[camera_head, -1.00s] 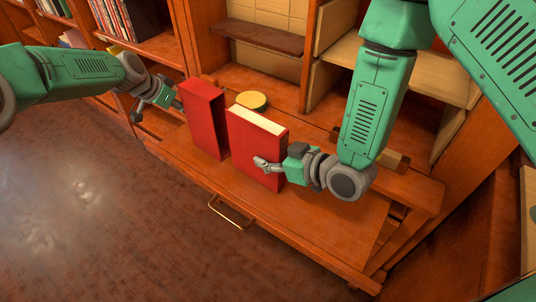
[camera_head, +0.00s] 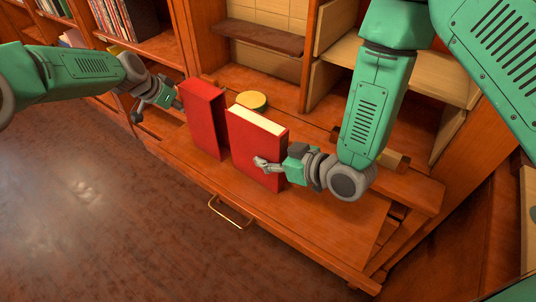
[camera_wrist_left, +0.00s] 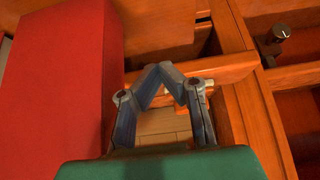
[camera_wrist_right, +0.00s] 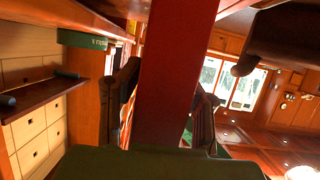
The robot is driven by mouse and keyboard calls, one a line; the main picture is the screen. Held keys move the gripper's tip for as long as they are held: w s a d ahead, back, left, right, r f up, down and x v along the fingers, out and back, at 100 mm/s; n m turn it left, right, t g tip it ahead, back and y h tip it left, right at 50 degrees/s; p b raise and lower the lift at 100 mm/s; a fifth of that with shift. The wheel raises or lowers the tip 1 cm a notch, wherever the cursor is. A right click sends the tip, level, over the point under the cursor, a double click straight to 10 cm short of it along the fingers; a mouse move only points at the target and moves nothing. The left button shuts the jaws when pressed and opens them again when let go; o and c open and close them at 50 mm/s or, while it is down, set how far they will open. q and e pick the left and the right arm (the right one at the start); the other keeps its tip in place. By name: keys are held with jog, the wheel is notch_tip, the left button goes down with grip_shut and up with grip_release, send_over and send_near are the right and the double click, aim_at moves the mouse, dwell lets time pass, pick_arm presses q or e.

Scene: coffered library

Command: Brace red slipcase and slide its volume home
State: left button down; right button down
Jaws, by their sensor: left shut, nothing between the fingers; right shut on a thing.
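The red slipcase (camera_head: 203,120) stands upright on the wooden desk surface; it also fills the left of the left wrist view (camera_wrist_left: 60,75). The red volume (camera_head: 252,150), with pale page edges on top, stands upright to its right, with a narrow gap between them. My left gripper (camera_head: 178,104) is shut and empty beside the slipcase's left side; its fingertips meet in the left wrist view (camera_wrist_left: 167,68). My right gripper (camera_head: 260,163) is shut on the volume; the red volume (camera_wrist_right: 175,80) runs between its fingers in the right wrist view. The slipcase's opening is not clearly visible.
A round yellow-topped object (camera_head: 252,100) lies behind the two red things. Shelves with books (camera_head: 125,18) stand at the back left, and wooden cubbyholes rise behind the desk. The desk front (camera_head: 300,225) is clear. A brass handle (camera_head: 229,213) sticks out from its front edge.

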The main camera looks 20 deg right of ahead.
aim_at(237, 137)
jog(key=shift+w+r, duration=0.1)
jog(key=shift+w, duration=0.1)
dwell(2.4)
jog(key=shift+w+a, duration=0.3)
jog(key=shift+w, duration=0.4)
jog(key=shift+s+a+r, duration=0.1)
dwell(0.4)
jog(key=shift+w+a, duration=0.8)
jog(key=shift+w, duration=0.25)
jog(key=shift+w+a, duration=0.75)
jog(key=shift+w, duration=0.3)
jog(key=shift+w+a, duration=0.8)
jog(key=shift+w, duration=0.25)
dwell(1.1)
